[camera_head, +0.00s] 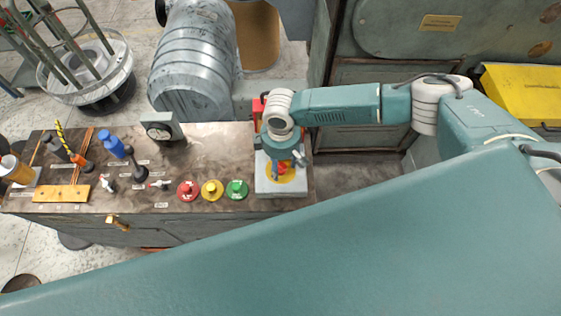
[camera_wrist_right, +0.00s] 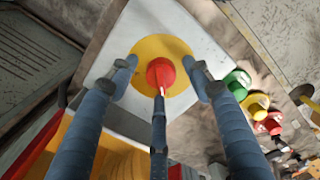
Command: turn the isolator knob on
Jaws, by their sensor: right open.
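The isolator knob (camera_wrist_right: 160,73) is red and sits on a yellow disc (camera_wrist_right: 178,50) on a light grey box (camera_wrist_right: 115,66). In the head view the knob (camera_head: 283,168) shows below my right gripper (camera_head: 284,161), at the right end of the bench. In the right wrist view my right gripper (camera_wrist_right: 165,80) is open, with its fingers on both sides of the knob and apart from it in the picture. A third finger points at the knob from below and overlaps its lower part. Whether any finger touches the knob I cannot tell. My left gripper is not in view.
Red (camera_head: 188,191), yellow (camera_head: 212,190) and green (camera_head: 237,189) buttons stand just left of the box. Levers, including a blue-topped one (camera_head: 111,143), and a gauge (camera_head: 160,128) are further left on the bench. A grey ribbed motor (camera_head: 195,60) stands behind.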

